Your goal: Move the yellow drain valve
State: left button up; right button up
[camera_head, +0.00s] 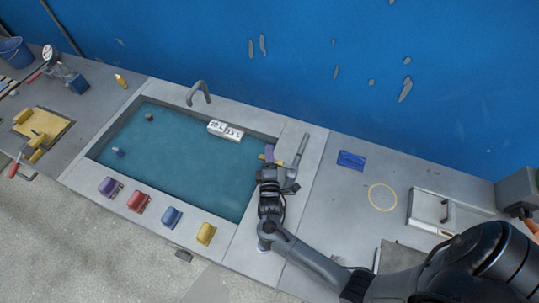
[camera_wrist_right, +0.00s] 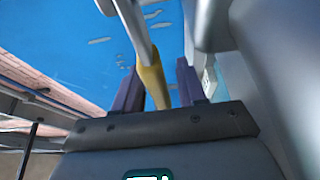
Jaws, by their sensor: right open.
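The yellow drain valve shows as a yellow sleeve on a grey bar in the right wrist view (camera_wrist_right: 151,82). In the head view a bit of yellow (camera_head: 279,162) shows at the right end of the water basin, beside a grey lever (camera_head: 302,148). My right gripper (camera_head: 269,157) is at this spot. In the wrist view its two purple fingers (camera_wrist_right: 158,88) stand apart on either side of the yellow sleeve. The jaws are open; I cannot tell whether either finger touches it. My gripper and wrist hide part of the valve in the head view. My left gripper is out of view.
A basin (camera_head: 101,151) of teal water fills the middle, with a tap (camera_head: 199,90) behind it. Purple, red, blue and yellow blocks (camera_head: 205,234) line its front rim.

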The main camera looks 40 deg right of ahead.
jog(key=shift+w+d, duration=0.15)
grip_shut()
dwell(0.4)
jog(key=shift+s+a+r+n+t+y+p, duration=0.1)
jog(key=shift+a+r+n+t+y+p, duration=0.1)
jog(key=shift+n+t+y+p, duration=0.3)
jog(key=shift+s+a+r+n+t+y+p, duration=0.1)
jog(key=shift+a+y+p, duration=0.1)
jog(key=shift+p, duration=0.5)
jog(key=shift+a+f, duration=0.15)
jog(key=shift+f+y, duration=0.15)
jog(key=shift+y, duration=0.15)
grip_release()
